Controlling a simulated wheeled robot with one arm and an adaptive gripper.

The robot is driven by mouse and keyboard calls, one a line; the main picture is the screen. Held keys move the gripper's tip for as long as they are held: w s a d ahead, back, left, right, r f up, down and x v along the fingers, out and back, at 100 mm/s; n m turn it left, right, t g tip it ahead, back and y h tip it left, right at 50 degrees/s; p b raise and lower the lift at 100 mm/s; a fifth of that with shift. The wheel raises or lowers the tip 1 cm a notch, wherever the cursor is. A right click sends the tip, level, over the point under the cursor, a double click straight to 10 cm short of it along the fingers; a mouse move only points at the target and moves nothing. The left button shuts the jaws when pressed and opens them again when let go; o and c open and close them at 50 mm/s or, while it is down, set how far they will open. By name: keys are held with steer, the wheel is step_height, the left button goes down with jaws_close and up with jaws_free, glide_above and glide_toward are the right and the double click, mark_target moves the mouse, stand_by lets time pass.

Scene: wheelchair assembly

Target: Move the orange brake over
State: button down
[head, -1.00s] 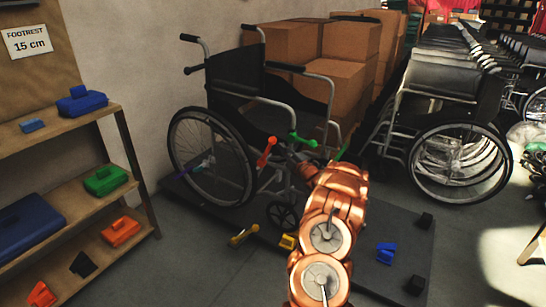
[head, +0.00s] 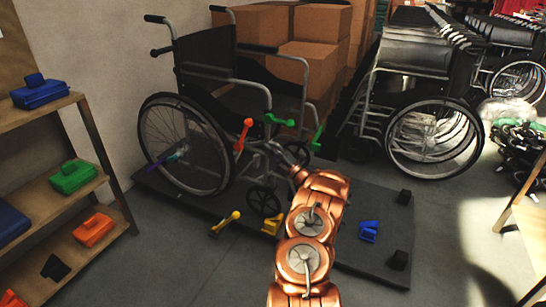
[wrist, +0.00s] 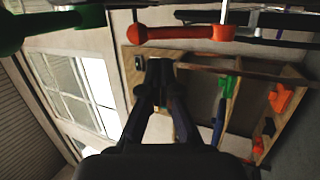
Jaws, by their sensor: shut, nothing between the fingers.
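The orange brake (head: 242,135) is a lever on the frame of the wheelchair (head: 210,100), at the front of the seat side. In the wrist view it lies across the top as an orange-red handle (wrist: 180,33). My gripper (wrist: 160,68) is shut and empty; its dark fingertips appear just below the handle in that picture, and I cannot tell whether they touch it. In the head view my gripper (head: 277,152) is partly hidden among the chair's front tubes, to the right of and slightly below the orange brake.
Green levers (head: 280,120) are beside the brake. A yellow lever (head: 225,223), a yellow piece (head: 270,224) and a blue piece (head: 368,231) lie low around the dark platform (head: 345,195). A shelf (head: 80,200) stands left; boxes and other wheelchairs (head: 430,110) stand behind.

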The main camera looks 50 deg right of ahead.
mark_target(243, 134)
steer(key=b+x, duration=0.2)
steer(key=x, duration=0.6)
steer(key=shift+w+r, duration=0.1)
steer(key=shift+w, duration=0.15)
